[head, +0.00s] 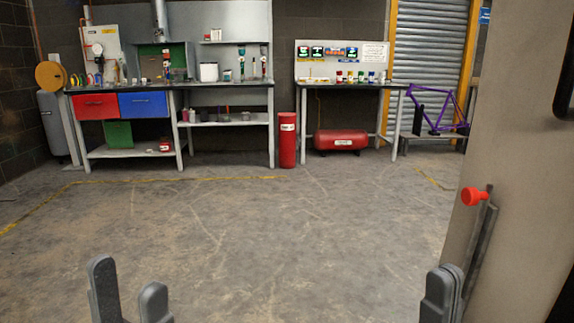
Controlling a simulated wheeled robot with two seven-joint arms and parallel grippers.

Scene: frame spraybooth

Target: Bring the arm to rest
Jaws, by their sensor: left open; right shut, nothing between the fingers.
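My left gripper (128,292) shows at the bottom left of the head view. Its two grey fingers stand apart with nothing between them, above bare floor. My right gripper (441,292) shows at the bottom right, its fingers together and holding nothing. It is close to the beige panel at the right edge. The rest of both arms is out of view.
The beige panel (515,190) bears a red knob (473,196) near my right gripper. Workbenches (172,87) stand along the back wall. A red cylinder (287,140) and a purple bike frame (436,110) are farther back. The middle floor (270,230) is clear.

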